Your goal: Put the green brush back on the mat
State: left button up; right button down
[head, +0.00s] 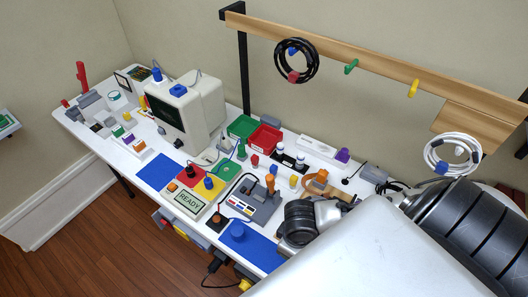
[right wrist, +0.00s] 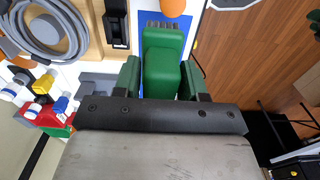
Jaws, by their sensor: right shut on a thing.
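The green brush (right wrist: 163,55) is between the fingers of my right gripper (right wrist: 160,82) in the right wrist view, with its grey bristles at the top of the picture. The gripper is shut on it. A blue mat (right wrist: 182,46) shows behind and beside the brush; I cannot tell whether the brush touches it. In the head view, a blue mat (head: 262,254) lies at the table's front edge, beside my right arm. The brush and the right gripper's fingers are hidden there. My left gripper is not in view.
Another blue mat (head: 156,173) lies farther left. An orange round thing (right wrist: 172,7) is near the bristles. A wooden rail (head: 375,67) runs above the table.

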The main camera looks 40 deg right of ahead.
jog(key=w+a+f, duration=0.1)
jog(key=w, duration=0.1)
jog(key=w+a+f, duration=0.1)
jog(key=w+f, duration=0.1)
jog(key=w, duration=0.1)
jog(key=w+a+f, duration=0.2)
jog(key=shift+w+f+p, duration=0.1)
jog(key=shift+w+p, duration=0.25)
jog(key=shift+w, duration=0.05)
jog(key=shift+f, duration=2)
jog(key=c, duration=0.6)
grip_release()
jog(key=shift+f, duration=0.1)
notch_tip(320, 180, up, 12)
jog(key=shift+r, duration=0.15)
